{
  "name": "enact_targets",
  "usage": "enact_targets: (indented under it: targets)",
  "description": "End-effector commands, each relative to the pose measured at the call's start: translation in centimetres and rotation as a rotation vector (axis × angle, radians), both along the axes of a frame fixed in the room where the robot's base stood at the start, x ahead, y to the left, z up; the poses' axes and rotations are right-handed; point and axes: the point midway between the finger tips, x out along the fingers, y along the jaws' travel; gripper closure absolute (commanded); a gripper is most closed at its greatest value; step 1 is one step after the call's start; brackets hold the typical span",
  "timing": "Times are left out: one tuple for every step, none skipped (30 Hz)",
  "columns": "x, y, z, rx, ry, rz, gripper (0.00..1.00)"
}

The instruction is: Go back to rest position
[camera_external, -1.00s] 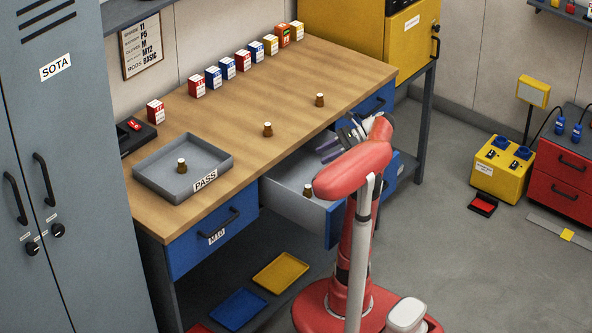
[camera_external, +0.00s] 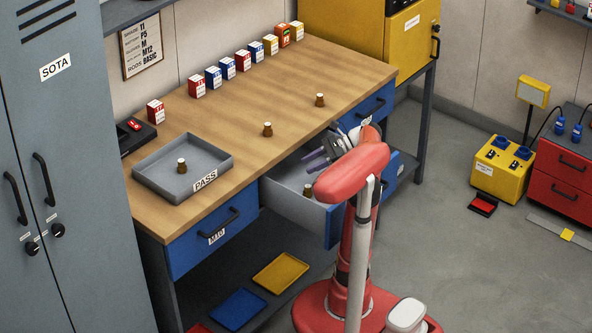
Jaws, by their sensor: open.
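My gripper (camera_external: 314,160) is open and appears empty. It hangs over the open middle drawer near the front edge of the bench, pointing left, partly hidden by my red arm. No object is seen between its fingers. Another such piece (camera_external: 182,166) stands in the grey PASS tray (camera_external: 147,181). Two more stand on the bench top, one in the middle (camera_external: 267,130) and one farther right (camera_external: 319,100).
The wooden bench (camera_external: 230,112) carries a row of small coloured boxes (camera_external: 228,68) at the back. The open drawer juts out beside my arm. A yellow unit (camera_external: 500,168) and a red cabinet (camera_external: 567,168) stand at right. Floor between them and the bench is mostly clear.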

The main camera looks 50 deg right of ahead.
Motion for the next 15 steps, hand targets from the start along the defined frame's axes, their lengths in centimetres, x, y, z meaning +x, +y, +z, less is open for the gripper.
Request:
enact_targets:
  targets:
    - [0.0,0.0,1.3,-0.003,-0.002,0.002,0.59]
    - [0.0,0.0,1.9,-0.004,-0.002,0.001,0.59]
    - [0.0,0.0,2.7,-0.004,-0.002,0.0,0.59]
    - [0.0,0.0,3.3,-0.004,-0.002,0.0,0.59]
    - [0.0,0.0,3.9,-0.003,-0.003,0.001,0.59]
    - [0.0,0.0,4.7,-0.003,-0.002,0.002,0.59]
    - [0.0,0.0,5.3,-0.003,-0.002,0.002,0.59]
    - [0.0,0.0,6.0,-0.004,-0.003,0.001,0.59]
    - [0.0,0.0,6.7,-0.003,-0.003,0.001,0.59]
    - [0.0,0.0,7.3,-0.004,-0.002,0.001,0.59]
    - [0.0,0.0,7.9,-0.002,-0.002,0.001,0.59]
    - [0.0,0.0,8.8,-0.003,-0.002,0.002,0.59]
    - [0.0,0.0,9.3,-0.002,-0.002,0.001,0.59]
    - [0.0,0.0,10.0,-0.003,-0.003,0.001,0.59]
    - [0.0,0.0,10.7,-0.003,-0.002,0.0,0.59]
